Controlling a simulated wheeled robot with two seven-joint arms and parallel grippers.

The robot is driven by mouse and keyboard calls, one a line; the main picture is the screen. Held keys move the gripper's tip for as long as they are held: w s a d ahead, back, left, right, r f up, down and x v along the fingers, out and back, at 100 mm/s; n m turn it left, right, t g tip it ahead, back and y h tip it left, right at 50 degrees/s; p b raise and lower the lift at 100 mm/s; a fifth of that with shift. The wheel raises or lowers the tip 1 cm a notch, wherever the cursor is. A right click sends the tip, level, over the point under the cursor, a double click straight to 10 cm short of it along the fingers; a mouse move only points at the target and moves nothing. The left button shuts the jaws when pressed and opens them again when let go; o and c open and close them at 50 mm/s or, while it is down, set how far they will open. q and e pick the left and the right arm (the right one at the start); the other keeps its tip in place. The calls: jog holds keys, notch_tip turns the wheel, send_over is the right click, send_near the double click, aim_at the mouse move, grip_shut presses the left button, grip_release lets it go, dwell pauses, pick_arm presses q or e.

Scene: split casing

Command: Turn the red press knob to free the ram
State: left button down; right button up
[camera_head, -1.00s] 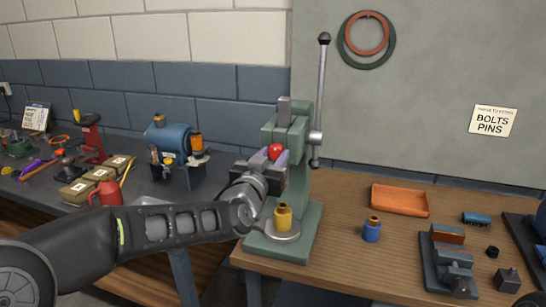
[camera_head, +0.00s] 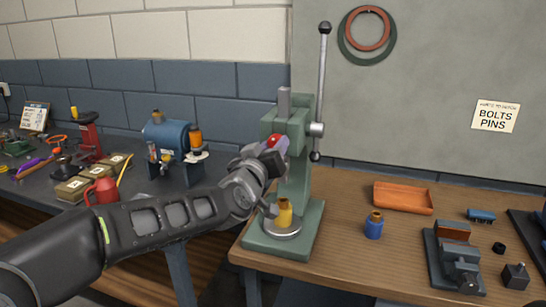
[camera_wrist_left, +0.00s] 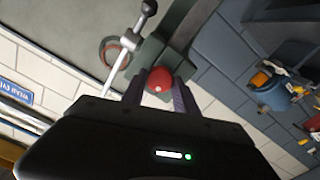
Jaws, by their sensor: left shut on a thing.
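The red press knob (camera_head: 273,141) is on the front of the green arbor press (camera_head: 297,180). My left gripper (camera_head: 270,146) is at the knob and shut on it. In the left wrist view the red knob (camera_wrist_left: 160,80) sits between my two fingers (camera_wrist_left: 158,95), and the gripper is rolled at a slant. The ram (camera_head: 284,102) shows as a grey bar above the press head. A long lever (camera_head: 322,80) stands nearly upright at the press's right side. A yellow part (camera_head: 284,213) stands on the round plate of the press base. My right gripper is not in view.
A blue cylinder (camera_head: 374,225), an orange tray (camera_head: 403,197) and a grey vise (camera_head: 454,262) are on the wooden bench right of the press. A red can (camera_head: 102,191) and a blue motor (camera_head: 168,137) are on the dark bench at left.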

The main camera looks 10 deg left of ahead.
pick_arm(q)
jog(key=shift+n+b, duration=3.6)
jog(key=shift+n, duration=3.1)
jog(key=c, duration=0.9)
grip_release()
jog(key=shift+c, duration=0.2)
jog(key=shift+s, duration=0.1)
